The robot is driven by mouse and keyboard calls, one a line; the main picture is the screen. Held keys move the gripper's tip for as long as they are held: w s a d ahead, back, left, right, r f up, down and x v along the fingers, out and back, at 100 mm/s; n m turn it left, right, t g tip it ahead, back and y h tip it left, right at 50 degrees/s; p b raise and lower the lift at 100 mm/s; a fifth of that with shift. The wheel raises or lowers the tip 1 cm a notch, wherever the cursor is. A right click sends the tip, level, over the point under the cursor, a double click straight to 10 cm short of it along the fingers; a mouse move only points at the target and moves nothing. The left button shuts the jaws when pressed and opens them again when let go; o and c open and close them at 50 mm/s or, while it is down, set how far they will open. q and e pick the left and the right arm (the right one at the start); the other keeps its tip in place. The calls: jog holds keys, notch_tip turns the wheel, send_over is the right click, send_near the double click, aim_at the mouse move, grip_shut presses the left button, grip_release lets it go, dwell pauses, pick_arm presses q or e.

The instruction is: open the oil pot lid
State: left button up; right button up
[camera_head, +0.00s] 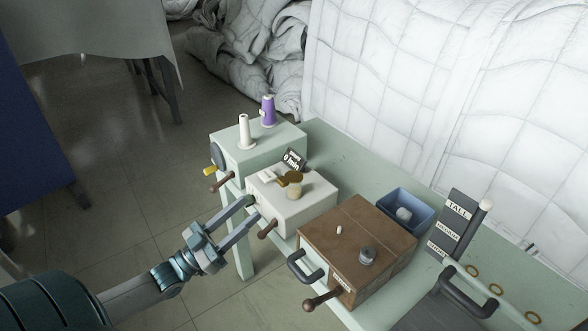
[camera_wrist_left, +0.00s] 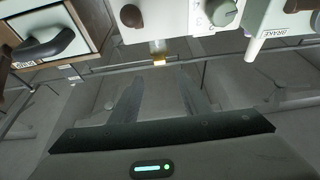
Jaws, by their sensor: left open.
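On top of the white box (camera_head: 318,208) stands a small pale pot (camera_head: 294,192) with tan and brass-coloured parts (camera_head: 290,178) at its top. I take it for the oil pot, but it is too small to tell how its lid sits. My left gripper (camera_head: 253,211) is open and empty, its fingers pointing at the near left side of the white box, below the pot's level. In the left wrist view, the open fingers (camera_wrist_left: 160,88) point towards the box front and a small gold-tipped part (camera_wrist_left: 159,59). The pot does not show there. My right gripper is not in view.
A brown knob lever (camera_head: 268,230) sticks out close to my left fingers. Behind is a pale green box with white (camera_head: 244,131) and purple (camera_head: 268,111) spools. A brown wooden box (camera_head: 335,235), a blue bin (camera_head: 410,205) and a labelled dark panel (camera_head: 455,222) stand to the right.

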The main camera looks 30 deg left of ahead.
aim_at(279, 181)
pick_arm(q)
jog(key=p+x, duration=0.2)
jog(key=x, duration=0.9)
jog(key=shift+w+r, duration=0.1)
jog(key=shift+r, duration=0.15)
jog(key=p+x, duration=0.1)
jog(key=x, duration=0.3)
jog(key=shift+w+d, duration=0.15)
jog(key=shift+w+d+r+p, duration=0.1)
jog(key=shift+w+d+p, duration=0.15)
jog(key=shift+w, duration=0.25)
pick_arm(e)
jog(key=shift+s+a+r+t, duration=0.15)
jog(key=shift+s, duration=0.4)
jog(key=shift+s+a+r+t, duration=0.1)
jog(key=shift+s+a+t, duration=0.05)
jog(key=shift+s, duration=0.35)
pick_arm(q)
grip_shut()
